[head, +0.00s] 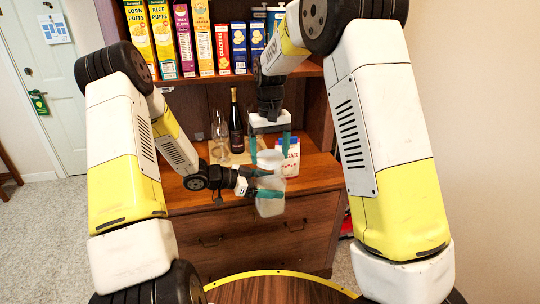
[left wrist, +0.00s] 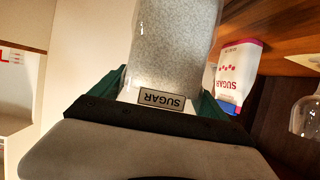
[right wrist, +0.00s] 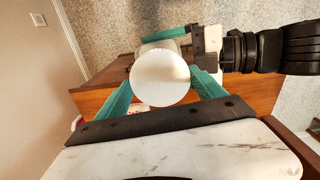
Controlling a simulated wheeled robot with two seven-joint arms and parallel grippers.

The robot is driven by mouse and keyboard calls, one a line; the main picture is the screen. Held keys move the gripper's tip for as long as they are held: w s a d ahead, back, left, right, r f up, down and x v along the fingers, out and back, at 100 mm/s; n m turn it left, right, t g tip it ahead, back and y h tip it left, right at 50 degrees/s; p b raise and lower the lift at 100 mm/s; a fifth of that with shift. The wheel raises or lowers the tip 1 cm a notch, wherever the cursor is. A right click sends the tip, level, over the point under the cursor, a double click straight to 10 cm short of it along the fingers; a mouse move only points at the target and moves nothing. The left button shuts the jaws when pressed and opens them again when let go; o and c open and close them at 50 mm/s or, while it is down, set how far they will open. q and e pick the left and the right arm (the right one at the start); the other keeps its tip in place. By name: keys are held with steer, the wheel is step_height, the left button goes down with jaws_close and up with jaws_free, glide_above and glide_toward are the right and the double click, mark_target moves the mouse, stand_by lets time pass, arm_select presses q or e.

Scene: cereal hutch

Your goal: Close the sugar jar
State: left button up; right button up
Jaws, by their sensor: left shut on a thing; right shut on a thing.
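The clear sugar jar (head: 270,207) is held in front of the hutch counter. My left gripper (head: 268,186) is shut on it from the side. In the left wrist view the jar (left wrist: 175,45) holds pale grains, with a "SUGAR" label. My right gripper (head: 270,150) points down from above, shut on the round white lid (head: 270,159). In the right wrist view the lid (right wrist: 160,78) sits between the teal fingers and overlaps part of the jar behind it. The lid is above the jar; I cannot tell whether they touch.
A white, red and blue sugar carton (head: 291,163) stands on the counter (head: 315,172) just behind the jar. A dark bottle (head: 236,130) and clear glassware (head: 219,135) stand further left. Cereal boxes (head: 162,35) fill the shelf above. A round wooden table (head: 275,291) is in front.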

steer(key=shift+f, duration=0.85)
steer(key=shift+f, duration=0.55)
